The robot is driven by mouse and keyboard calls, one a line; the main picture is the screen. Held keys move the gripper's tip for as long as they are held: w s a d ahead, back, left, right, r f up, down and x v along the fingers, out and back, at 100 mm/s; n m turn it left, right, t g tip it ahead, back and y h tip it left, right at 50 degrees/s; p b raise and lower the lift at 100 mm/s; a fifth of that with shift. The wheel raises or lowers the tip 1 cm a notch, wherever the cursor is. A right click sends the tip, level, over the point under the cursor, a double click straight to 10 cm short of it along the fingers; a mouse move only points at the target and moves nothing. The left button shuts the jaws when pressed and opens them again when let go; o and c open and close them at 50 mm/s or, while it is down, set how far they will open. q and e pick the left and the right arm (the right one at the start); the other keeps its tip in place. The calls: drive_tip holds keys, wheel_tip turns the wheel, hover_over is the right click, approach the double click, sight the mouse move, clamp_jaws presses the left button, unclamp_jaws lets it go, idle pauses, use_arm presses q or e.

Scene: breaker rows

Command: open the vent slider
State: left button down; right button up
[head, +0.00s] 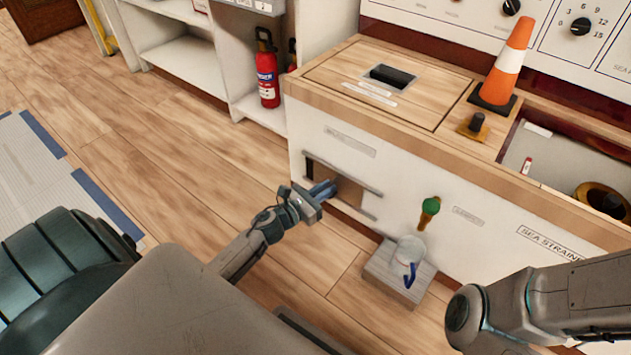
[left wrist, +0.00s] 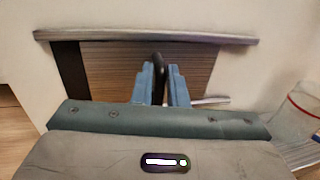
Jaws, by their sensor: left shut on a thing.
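The vent slider is a brown wood-grained panel (head: 357,195) between pale rails, low on the front of the white cabinet. It also shows in the left wrist view (left wrist: 110,72), with a dark strip of opening (left wrist: 68,70) along its left side. My left gripper (head: 325,188) is at the panel, its blue fingers shut on the slider's upright black handle (left wrist: 158,68). The fingers hide part of the handle and panel. My right arm shows at the lower right of the head view, but its gripper is not in view.
A step (head: 395,273) with a clear container (head: 409,250) stands right of the vent, under a green-handled tap (head: 430,207). A red fire extinguisher (head: 267,72) stands by the shelves at left. An orange cone (head: 507,62) stands on the cabinet top. Wooden floor is clear left of the vent.

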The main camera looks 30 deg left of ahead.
use_arm(q)
drive_tip(key=d, duration=0.5)
drive_tip(key=shift+s+p, duration=0.2)
drive_tip(key=shift+p, duration=0.2)
drive_tip(key=c, duration=1.5)
unclamp_jaws()
drive_tip(key=b, duration=0.1)
approach(353, 189)
drive_tip(key=v, duration=0.6)
drive_tip(key=shift+d+r, duration=0.1)
